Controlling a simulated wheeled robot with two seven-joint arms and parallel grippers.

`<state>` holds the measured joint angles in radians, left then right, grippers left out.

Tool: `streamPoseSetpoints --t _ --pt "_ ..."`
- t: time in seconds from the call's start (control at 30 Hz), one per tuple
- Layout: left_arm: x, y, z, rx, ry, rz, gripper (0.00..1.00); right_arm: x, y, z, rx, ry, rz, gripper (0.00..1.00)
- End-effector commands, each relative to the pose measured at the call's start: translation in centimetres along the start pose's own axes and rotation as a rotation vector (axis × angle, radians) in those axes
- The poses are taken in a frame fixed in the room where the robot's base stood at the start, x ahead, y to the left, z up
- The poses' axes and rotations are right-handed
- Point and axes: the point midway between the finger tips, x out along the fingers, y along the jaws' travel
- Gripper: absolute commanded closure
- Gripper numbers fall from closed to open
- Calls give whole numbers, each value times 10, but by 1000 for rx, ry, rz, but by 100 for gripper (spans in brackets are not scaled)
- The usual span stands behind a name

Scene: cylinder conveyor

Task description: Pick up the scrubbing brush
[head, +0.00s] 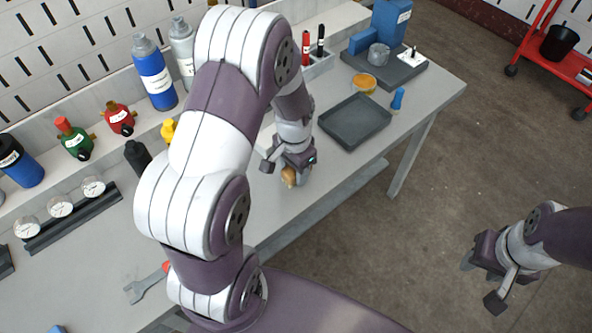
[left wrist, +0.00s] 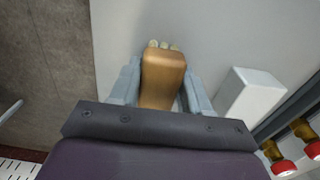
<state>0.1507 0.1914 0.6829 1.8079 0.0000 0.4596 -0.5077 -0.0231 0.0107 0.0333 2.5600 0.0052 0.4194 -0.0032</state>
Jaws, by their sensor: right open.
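The scrubbing brush (head: 288,177), a tan-brown block, is on the near part of the workbench directly under my left gripper (head: 287,168). In the left wrist view the brush (left wrist: 163,80) lies between the two grey fingers of my left gripper (left wrist: 162,92), with pale bristle tufts at its far end. The fingers flank both sides closely; whether they press on it I cannot tell. My left arm hides part of the bench. My right gripper (head: 483,284) is open and empty above the floor at the right.
A dark tray (head: 355,122) lies right of the left gripper, with a blue-handled item (head: 397,99) beside it. A wrench (head: 147,284) and a gauge rack (head: 75,220) are at the left. Bottles line the back. A white block (left wrist: 250,95) stands close beside the left gripper.

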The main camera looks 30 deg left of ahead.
Motion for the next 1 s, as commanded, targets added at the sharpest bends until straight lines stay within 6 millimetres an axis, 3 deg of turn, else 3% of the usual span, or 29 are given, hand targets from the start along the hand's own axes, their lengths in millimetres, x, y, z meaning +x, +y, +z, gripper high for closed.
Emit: streamPoseSetpoints --t 0.33,0.57,1.0 --pt "-7 0 -1 0 3 -1 84 -1 0 0 0 0 0 57" --pt "-44 -1 -1 0 4 -2 84 -7 0 -1 0 0 0 57" --pt "-101 36 -95 3 2 -1 84 -12 0 -1 0 0 0 57"
